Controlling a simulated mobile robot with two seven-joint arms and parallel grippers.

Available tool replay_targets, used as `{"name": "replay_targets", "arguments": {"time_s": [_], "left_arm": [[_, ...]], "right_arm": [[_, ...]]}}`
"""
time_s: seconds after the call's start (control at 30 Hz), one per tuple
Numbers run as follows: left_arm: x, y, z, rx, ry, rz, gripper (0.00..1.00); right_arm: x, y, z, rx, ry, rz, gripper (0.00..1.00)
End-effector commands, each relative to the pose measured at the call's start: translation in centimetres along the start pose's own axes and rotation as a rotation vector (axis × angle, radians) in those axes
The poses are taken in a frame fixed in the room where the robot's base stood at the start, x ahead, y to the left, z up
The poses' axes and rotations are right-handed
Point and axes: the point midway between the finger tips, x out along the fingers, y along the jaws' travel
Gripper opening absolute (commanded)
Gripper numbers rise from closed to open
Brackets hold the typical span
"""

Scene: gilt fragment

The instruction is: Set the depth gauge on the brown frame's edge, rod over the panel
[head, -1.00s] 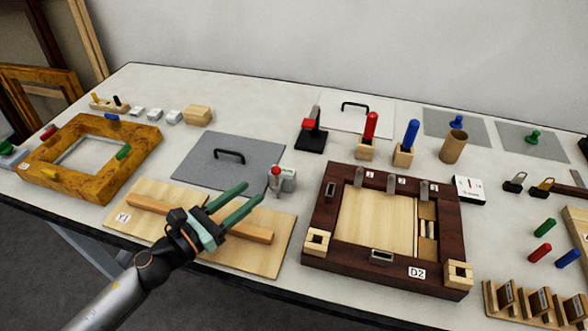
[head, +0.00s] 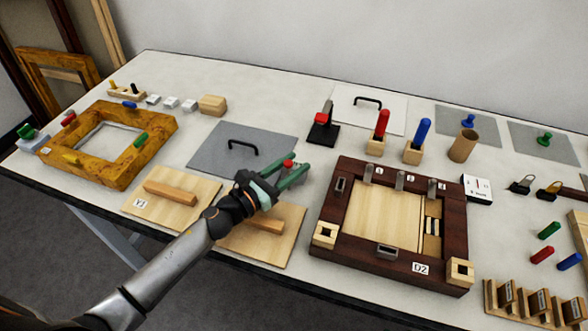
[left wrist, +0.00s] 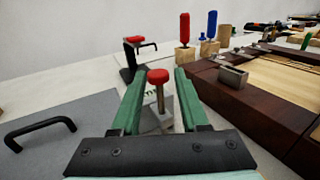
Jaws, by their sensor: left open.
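The depth gauge, with a red knob (head: 289,163) on an upright rod and a grey block base, stands on the table left of the brown frame. The left wrist view shows its knob (left wrist: 158,76) and rod between my fingers. My left gripper (head: 303,164) is open, with green fingers either side of the gauge; I cannot tell whether they touch it. The gripper hides most of the gauge in the head view. The dark brown frame (head: 333,215), labelled D2, lies flat around a pale wood panel (head: 385,218). My right gripper is out of view.
A black stand (head: 322,133) and red and blue handles in wooden blocks stand behind the frame. A gilt frame (head: 105,178) lies left.

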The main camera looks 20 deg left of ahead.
Motion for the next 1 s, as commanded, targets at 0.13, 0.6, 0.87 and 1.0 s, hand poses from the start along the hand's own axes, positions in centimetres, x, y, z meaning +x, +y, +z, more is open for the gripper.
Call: {"name": "replay_targets", "arguments": {"time_s": [0.13,0.6,0.87,1.0], "left_arm": [[1.6,0.0,0.2,0.001,-0.002,0.0,0.44],[1.9,0.0,0.0,0.001,0.0,0.0,0.24],[1.8,0.0,0.1,0.001,0.0,0.0,0.0],[1.8,0.0,0.1,0.001,0.0,0.0,0.0]], "right_arm": [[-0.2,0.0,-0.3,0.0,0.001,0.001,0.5],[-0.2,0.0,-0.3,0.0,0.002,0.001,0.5],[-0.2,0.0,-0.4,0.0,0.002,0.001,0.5],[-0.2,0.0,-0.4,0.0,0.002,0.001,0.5]]}}
